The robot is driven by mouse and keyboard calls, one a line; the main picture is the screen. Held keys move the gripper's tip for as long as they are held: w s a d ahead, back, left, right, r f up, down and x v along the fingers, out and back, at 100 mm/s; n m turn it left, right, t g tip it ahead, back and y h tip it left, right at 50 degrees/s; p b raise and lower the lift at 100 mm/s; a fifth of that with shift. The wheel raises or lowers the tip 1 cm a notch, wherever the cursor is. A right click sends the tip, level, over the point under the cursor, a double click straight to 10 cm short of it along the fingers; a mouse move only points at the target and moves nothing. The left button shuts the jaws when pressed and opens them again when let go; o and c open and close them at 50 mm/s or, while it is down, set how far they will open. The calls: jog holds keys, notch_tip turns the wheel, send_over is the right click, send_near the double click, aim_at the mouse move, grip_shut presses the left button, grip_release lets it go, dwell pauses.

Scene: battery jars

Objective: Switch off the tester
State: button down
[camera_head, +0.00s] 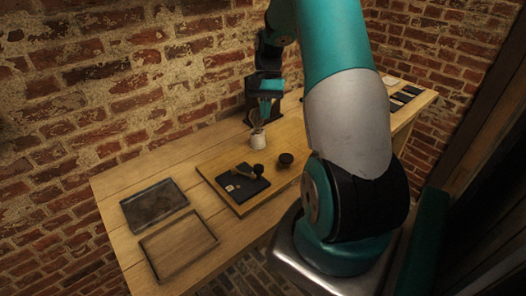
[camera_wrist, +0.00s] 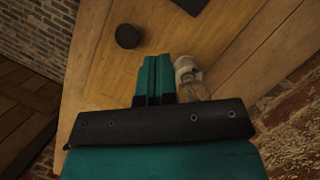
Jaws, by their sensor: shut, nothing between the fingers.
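A flat dark device (camera_head: 240,184), which looks like the tester, lies on a raised wooden board (camera_head: 217,188). It has a small pale mark and a dark knobbed part on top; its switch setting is too small to tell. Only a dark edge, probably its own, shows at the top of the wrist view (camera_wrist: 190,4). My gripper (camera_head: 263,120) is shut and empty, above the table near a small pale jar (camera_head: 257,140), away from the device. In the wrist view my teal fingers (camera_wrist: 155,68) are together, with the jar (camera_wrist: 187,72) just right of them.
A dark round piece (camera_head: 285,160) stands on the board right of the device; it also shows in the wrist view (camera_wrist: 127,36). Two shallow trays, one dark (camera_head: 154,205) and one wooden (camera_head: 178,246), lie left. Several dark flat pieces (camera_head: 403,96) lie far right. A brick wall runs behind.

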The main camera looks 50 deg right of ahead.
jog(key=p+x, duration=0.1)
jog(key=x, duration=0.8)
jog(key=shift+a+f, duration=0.1)
jog(key=a, duration=0.1)
jog(key=s+a+p, duration=0.1)
jog(key=shift+s+a+f+p, duration=0.3)
jog(key=shift+a+f, duration=0.05)
jog(key=shift+a, duration=0.05)
jog(key=shift+s+a+f, duration=0.15)
jog(key=shift+s+a, duration=0.1)
jog(key=shift+a, duration=0.2)
